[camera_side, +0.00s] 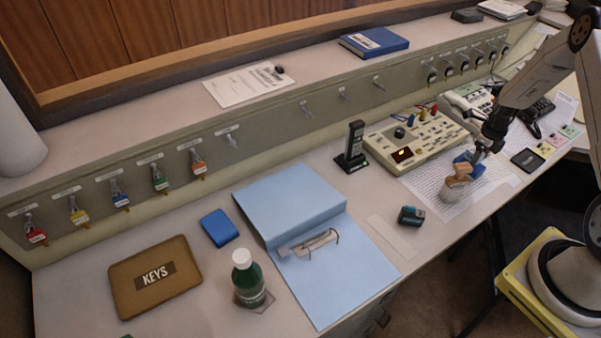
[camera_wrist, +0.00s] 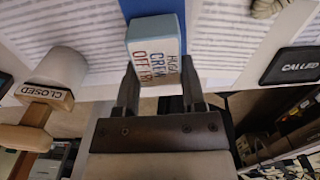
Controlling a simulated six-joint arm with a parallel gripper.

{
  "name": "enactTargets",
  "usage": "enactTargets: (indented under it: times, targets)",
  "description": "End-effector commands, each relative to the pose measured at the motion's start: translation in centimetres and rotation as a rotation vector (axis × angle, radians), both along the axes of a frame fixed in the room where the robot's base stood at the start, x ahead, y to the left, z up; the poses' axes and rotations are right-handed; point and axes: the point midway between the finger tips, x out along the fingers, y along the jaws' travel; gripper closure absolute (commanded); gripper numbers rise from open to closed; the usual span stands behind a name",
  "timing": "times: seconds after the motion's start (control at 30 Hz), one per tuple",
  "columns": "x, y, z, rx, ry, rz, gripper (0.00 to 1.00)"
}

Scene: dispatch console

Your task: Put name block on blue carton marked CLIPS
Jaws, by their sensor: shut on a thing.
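My gripper (camera_side: 480,154) is at the right end of the desk, low over the papers. In the wrist view my gripper (camera_wrist: 159,72) is shut on a small block (camera_wrist: 154,28) with a light blue face and a white lettered face; "CREW" and "OFF" are partly readable. A darker blue surface (camera_wrist: 150,7) shows just beyond the block. In the side view a blue thing (camera_side: 468,163) lies right under the gripper; I cannot tell carton from block there. No CLIPS marking is readable in either view.
A wooden stamp marked CLOSED (camera_wrist: 38,112) is close on the left in the wrist view. A black CALLED pad (camera_wrist: 291,66) lies to the right. In the side view a beige panel (camera_side: 415,139) stands behind, and a blue binder (camera_side: 360,250) lies open left of it.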

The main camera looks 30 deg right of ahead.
Motion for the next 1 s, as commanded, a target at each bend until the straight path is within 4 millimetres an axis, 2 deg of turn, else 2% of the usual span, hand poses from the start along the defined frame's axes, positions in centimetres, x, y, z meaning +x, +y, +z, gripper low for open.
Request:
enactTargets:
  times: [0.17,0.6,0.63,0.7,0.73,1.0]
  targets:
    - [0.0,0.0,-1.3,-0.001,-0.001,0.0,1.0]
    - [0.0,0.0,-1.7,-0.001,-0.001,0.0,1.0]
    - [0.0,0.0,-1.7,-0.001,-0.001,0.0,0.42]
    - [0.0,0.0,-1.7,-0.001,-0.001,0.0,0.2]
    - [0.0,0.0,-1.7,-0.001,-0.001,0.0,0.13]
    - [0.0,0.0,-1.6,-0.001,-0.001,0.0,0.13]
